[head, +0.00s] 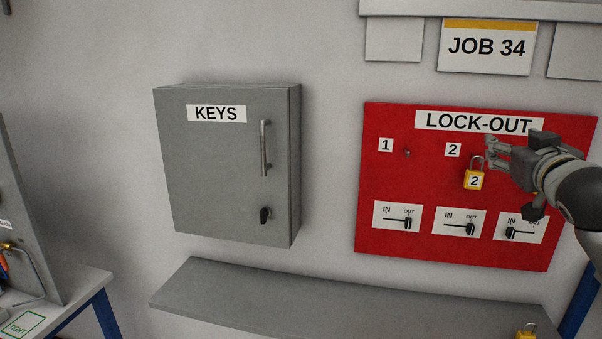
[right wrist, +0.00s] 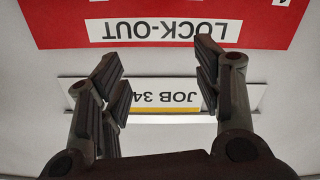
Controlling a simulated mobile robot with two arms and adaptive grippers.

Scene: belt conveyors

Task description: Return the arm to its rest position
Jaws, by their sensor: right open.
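My right gripper (head: 490,150) is in front of the red lock-out board (head: 385,185), at its upper right. Its fingers are spread and empty; they also show open in the right wrist view (right wrist: 160,75), with the board and the JOB 34 sign behind them. A yellow padlock marked 2 (head: 474,180) hangs on the board under label 2, just left of and below the fingertips. It appears apart from them. My arm hides the board's right part. My left gripper is not in view.
A closed grey KEYS cabinet (head: 225,165) hangs left of the board. A grey shelf (head: 300,300) runs below, with another yellow padlock (head: 526,331) at its right. The JOB 34 sign (head: 487,47) hangs above. A bench (head: 60,300) stands at lower left.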

